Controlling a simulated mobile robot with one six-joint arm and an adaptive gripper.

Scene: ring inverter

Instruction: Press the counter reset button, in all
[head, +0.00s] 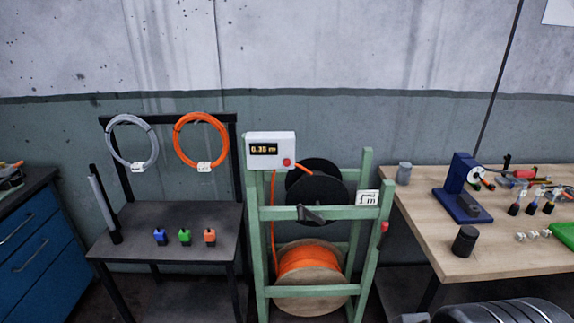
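The counter (280,139) is a white box at the top left of the green reel frame. Its dark display (263,149) shows yellow digits that look like 0.35 m or 0.36 m, with the last digit unclear. A round red button (287,162) sits at the lower right of the box front, uncovered. I take it for the reset button, but no label on it is readable. My gripper is not in view. A dark grey rounded shape at the bottom right looks like part of my arm, with nothing near the counter.
The green frame (368,230) holds a black reel (318,178) and an orange cable drum (308,262). A dark stand (170,215) with hanging cable coils is on the left. A wooden workbench (480,258) with tools is on the right. The space before the counter looks clear.

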